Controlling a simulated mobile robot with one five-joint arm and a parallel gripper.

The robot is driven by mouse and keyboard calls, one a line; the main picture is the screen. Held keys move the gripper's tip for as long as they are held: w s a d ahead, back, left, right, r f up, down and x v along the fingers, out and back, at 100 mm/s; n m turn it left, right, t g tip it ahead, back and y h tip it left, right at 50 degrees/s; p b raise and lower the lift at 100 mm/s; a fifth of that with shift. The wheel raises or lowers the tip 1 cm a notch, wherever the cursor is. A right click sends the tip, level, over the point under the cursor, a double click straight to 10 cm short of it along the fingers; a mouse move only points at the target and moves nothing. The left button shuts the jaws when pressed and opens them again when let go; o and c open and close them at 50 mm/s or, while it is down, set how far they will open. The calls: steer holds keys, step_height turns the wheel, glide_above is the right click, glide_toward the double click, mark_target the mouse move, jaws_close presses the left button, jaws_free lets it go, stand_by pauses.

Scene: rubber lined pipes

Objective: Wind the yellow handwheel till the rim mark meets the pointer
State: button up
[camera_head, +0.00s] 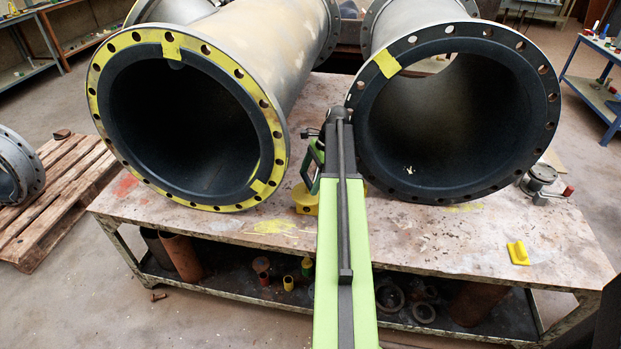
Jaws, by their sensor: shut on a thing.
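My light green arm reaches forward over the front of the table (220,222). My gripper (309,187) is at its far end, mostly hidden behind the arm, and is shut on a yellow thing, the yellow handwheel (303,201) as far as I can tell. Only the left part of the handwheel shows, low at the tabletop between the two big pipes. The rim mark and the pointer cannot be made out.
A yellow-faced pipe flange (97,110) stands close on the left and a dark-flanged pipe (548,118) on the right. A small yellow block (518,253) and a metal fitting with a red knob (543,180) lie at right. The front right tabletop is mostly clear.

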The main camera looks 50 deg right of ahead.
stand_by(0.3)
steer(key=o, duration=1.1)
steer(key=s+d+r+p, duration=0.3)
steer(key=s+r+p, duration=0.8)
steer(key=shift+d, duration=0.4)
